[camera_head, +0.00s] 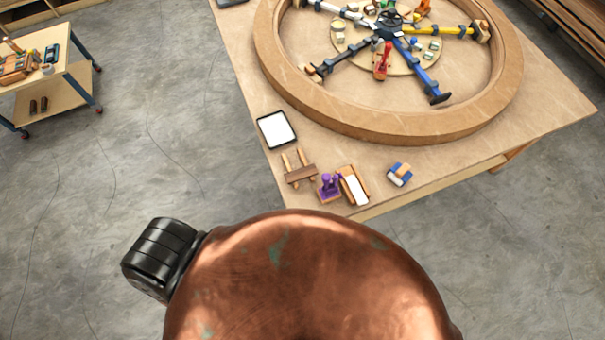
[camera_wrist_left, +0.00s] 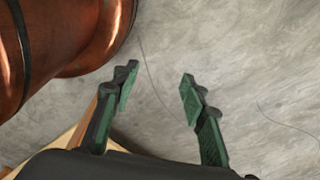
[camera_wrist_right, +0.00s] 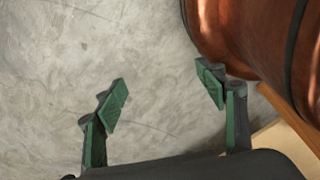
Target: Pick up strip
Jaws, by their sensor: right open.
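No strip can be told for certain in any view. A large wooden ring (camera_head: 400,127) lies on the workbench, with a spoked fixture of colored arms (camera_head: 391,30) inside it. My left gripper (camera_wrist_left: 157,90) is open and empty over bare concrete floor in the left wrist view. My right gripper (camera_wrist_right: 163,88) is open and empty over the floor in the right wrist view. Neither gripper shows in the head view.
The workbench (camera_head: 540,110) carries a white-faced tablet (camera_head: 276,129), a wooden piece with pegs (camera_head: 299,170), a purple tool (camera_head: 330,186), a wood-and-white block (camera_head: 354,187) and a blue-and-white block (camera_head: 399,174) near its front edge. A small cart (camera_head: 57,88) stands at left. Open floor lies between.

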